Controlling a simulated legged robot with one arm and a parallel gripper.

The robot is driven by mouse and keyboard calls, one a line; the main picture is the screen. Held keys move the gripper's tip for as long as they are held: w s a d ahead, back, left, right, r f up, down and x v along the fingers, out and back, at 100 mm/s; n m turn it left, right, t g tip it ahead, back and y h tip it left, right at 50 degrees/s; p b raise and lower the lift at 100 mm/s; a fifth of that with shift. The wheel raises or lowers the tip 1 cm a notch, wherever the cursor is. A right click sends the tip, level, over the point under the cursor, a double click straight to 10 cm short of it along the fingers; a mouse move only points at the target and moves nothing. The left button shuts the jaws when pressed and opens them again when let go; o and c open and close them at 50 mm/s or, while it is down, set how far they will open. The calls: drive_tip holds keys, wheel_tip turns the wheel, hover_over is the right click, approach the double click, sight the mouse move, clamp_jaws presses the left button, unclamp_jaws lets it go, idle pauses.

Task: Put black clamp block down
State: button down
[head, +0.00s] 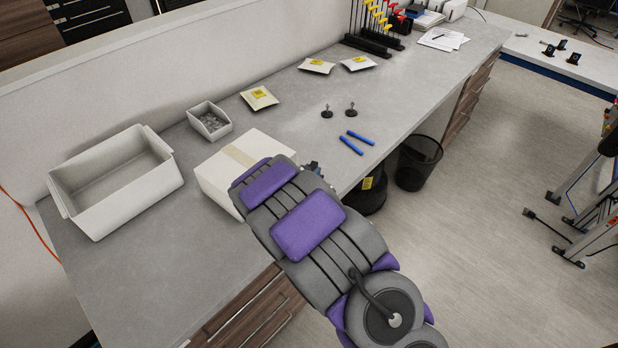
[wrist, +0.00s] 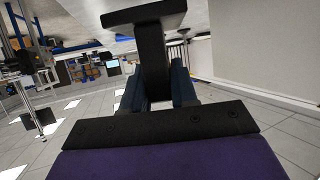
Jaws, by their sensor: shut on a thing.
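The black clamp block (wrist: 152,55) shows in the wrist view as a dark T-shaped piece. It stands between the two bluish fingers of my gripper (wrist: 156,88), which is shut on it. In the head view my arm hides the held block, and only a small bit of my gripper (head: 313,167) shows past the arm, over the front edge of the grey workbench (head: 130,270). I cannot tell how high the block is held. Several similar small black pieces (head: 573,58) stand on a second table at the far right.
A cardboard box (head: 215,180), a large grey bin (head: 75,175) and a small parts bin (head: 209,120) stand on the workbench. Two small black knobs (head: 350,109), blue handles (head: 353,143) and packets (head: 259,97) lie farther along. A wire basket (head: 418,160) stands on the floor.

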drive_tip(key=f+b, duration=0.1)
drive_tip(key=f, duration=0.1)
drive_tip(key=shift+d+f+b, duration=0.3)
drive_tip(key=shift+b, duration=0.1)
drive_tip(key=shift+a+f, duration=0.1)
drive_tip(key=shift+f, duration=0.25)
drive_tip(key=shift+a+r, duration=0.1)
drive_tip(key=shift+a, duration=0.2)
drive_tip(key=c, duration=1.2)
unclamp_jaws()
drive_tip(key=shift+a, duration=0.25)
drive_tip(key=o, duration=0.3)
drive_tip(key=shift+d, duration=0.2)
drive_tip(key=shift+d+r, duration=0.1)
drive_tip(key=shift+d, duration=0.15)
drive_tip(key=v, duration=1.2)
drive_tip(key=shift+a+p, duration=0.25)
drive_tip(key=shift+p, duration=0.15)
